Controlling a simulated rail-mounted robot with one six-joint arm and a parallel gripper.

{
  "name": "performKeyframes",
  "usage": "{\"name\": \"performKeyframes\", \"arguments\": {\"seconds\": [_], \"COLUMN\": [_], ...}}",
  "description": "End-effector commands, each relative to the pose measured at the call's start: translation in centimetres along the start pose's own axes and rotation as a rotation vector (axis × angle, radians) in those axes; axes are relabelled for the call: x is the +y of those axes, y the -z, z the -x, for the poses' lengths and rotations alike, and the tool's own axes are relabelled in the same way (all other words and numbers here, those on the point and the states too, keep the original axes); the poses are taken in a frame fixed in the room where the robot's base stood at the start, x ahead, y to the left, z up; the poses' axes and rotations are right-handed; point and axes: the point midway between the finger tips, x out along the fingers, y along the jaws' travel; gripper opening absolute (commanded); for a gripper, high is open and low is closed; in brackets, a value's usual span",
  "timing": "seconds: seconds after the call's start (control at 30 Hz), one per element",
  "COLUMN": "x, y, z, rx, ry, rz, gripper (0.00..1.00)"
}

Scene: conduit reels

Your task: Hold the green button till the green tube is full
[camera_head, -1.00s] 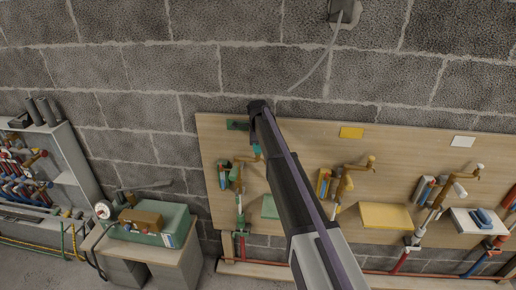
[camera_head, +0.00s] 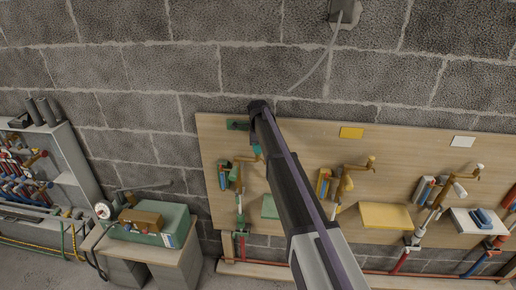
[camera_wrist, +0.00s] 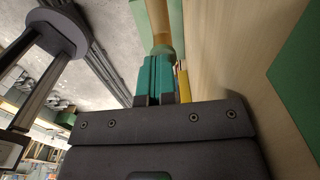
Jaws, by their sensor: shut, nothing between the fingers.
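My gripper (camera_wrist: 158,78) has teal fingers, shut together and empty in the wrist view. Their tips are at or very near a round green-and-brass end (camera_wrist: 162,50); I cannot tell whether they touch it or whether it is the button. In the head view, my arm covers much of the board's left part, and a bit of the teal fingers (camera_head: 257,150) shows beside the green station's brass fitting (camera_head: 240,160). A green-and-white tube (camera_head: 240,205) hangs below that fitting. Its fill level is too small to read, and no button shows clearly.
The wooden board (camera_head: 300,140) also carries a yellow shelf (camera_head: 385,216) and a white shelf (camera_head: 470,222) with brass fittings. A green machine (camera_head: 160,222) on a bench and a grey rack (camera_head: 70,178) stand left. The wall above is mostly bare.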

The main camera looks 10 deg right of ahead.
Motion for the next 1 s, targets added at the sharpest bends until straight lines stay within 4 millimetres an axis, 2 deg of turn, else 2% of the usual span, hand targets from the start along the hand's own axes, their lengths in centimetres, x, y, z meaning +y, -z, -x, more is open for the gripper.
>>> {"name": "performKeyframes", "arguments": {"seconds": [0.37,0.53,0.67,1.0], "x": [0.1,0.1,0.1,0.1], "y": [0.0,0.1,0.1,0.1], "z": [-0.1,1.0,3.4,11.9], "rx": [0.001,0.001,0.000,0.000], "ry": [-0.001,-0.001,0.001,0.002], "rz": [0.000,0.000,-0.001,-0.001], "gripper": [0.00,0.00,0.00,0.00]}}
